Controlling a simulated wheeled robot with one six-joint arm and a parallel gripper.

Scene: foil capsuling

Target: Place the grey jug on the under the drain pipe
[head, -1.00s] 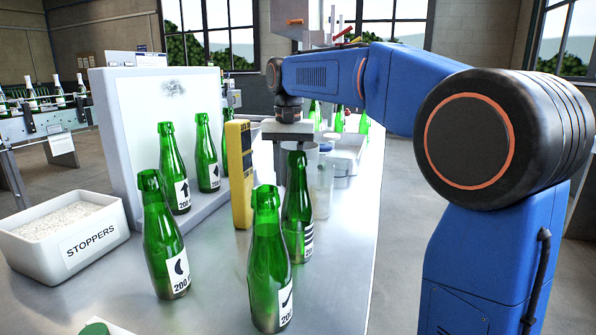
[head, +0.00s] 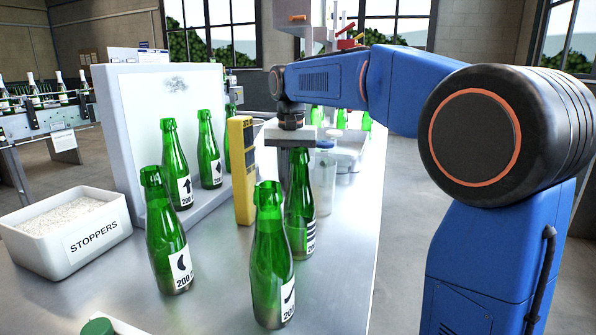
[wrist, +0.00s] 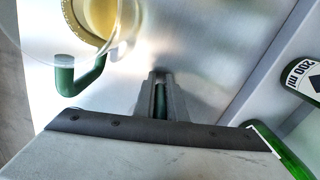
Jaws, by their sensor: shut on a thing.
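My gripper (wrist: 160,92) is shut in the wrist view, with a narrow dark green piece (wrist: 160,104) between its fingers. I cannot tell whether this piece belongs to the grey jug. A clear vessel (wrist: 103,18) with yellowish contents and a green handle (wrist: 80,78) shows at the top left of the wrist view, apart from the fingers. In the head view the gripper's grey body (head: 289,136) is behind a green bottle, which hides the fingers. Clear containers (head: 324,182) stand just right of it. No grey jug can be clearly made out, and neither can the drain pipe.
Several green bottles, such as the front one (head: 270,262), stand on the metal table (head: 225,300). A yellow upright device (head: 241,170), a white panel (head: 128,130) and a white box of stoppers (head: 75,243) are at the left. The table's right edge is clear.

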